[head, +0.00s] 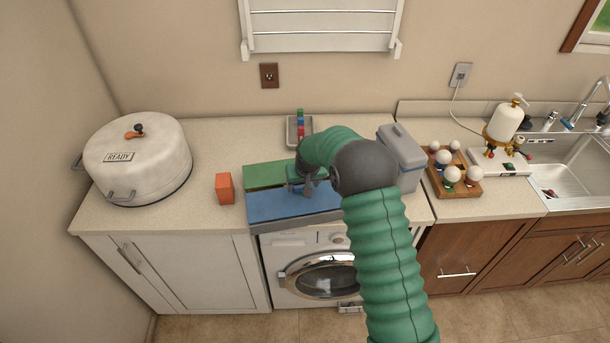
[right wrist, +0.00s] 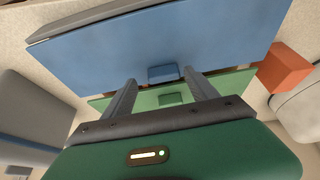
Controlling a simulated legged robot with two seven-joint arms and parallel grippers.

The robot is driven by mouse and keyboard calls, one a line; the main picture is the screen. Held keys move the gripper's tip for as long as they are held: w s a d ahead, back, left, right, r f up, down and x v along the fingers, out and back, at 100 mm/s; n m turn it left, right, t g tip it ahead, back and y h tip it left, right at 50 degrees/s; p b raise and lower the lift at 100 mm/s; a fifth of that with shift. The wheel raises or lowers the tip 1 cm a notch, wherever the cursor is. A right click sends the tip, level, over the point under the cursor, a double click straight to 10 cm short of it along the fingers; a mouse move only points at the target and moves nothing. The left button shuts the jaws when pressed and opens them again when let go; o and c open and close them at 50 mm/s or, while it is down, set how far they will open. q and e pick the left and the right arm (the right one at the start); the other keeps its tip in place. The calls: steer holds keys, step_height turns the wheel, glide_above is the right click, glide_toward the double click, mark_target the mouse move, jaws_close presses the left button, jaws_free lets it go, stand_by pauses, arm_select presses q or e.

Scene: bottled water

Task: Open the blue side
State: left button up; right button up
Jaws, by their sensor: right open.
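A flat box on the counter has a blue side (head: 285,206) at the front and a green side (head: 268,175) behind it. Both lids look shut. In the right wrist view the blue side (right wrist: 160,40) carries a small blue handle (right wrist: 163,74), and the green side (right wrist: 235,83) carries a green handle (right wrist: 170,99). My right gripper (head: 308,189) is over the box. In the right wrist view its fingers (right wrist: 160,76) are apart, one to each side of the blue handle; I cannot tell whether they touch it. My left gripper is not in view.
An orange block (head: 225,188) stands left of the box, with a large white pot (head: 137,165) farther left. A grey container (head: 402,160) stands close on the right. A small tray (head: 292,132) with coloured blocks is behind. A washing machine (head: 300,270) is below the counter.

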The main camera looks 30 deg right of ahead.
steer(key=b+v, duration=0.2)
steer(key=v, duration=1.3)
steer(key=shift+f, duration=0.1)
steer(key=s+a+f+n, duration=0.1)
steer(key=s+a+f, duration=0.3)
steer(key=s+a, duration=0.2)
steer(key=s+a+f+n+g+y, duration=0.1)
steer(key=s+a+f, duration=0.3)
steer(key=s, duration=0.5)
steer(key=s+a+f+n, duration=0.2)
steer(key=s+a+f, duration=0.2)
steer(key=s+a, duration=0.3)
steer(key=shift+s+a+g+y+b, duration=0.2)
steer(key=shift+a+g+y+b, duration=0.1)
steer(key=shift+a+b, duration=0.05)
steer(key=shift+s+a+r, duration=0.1)
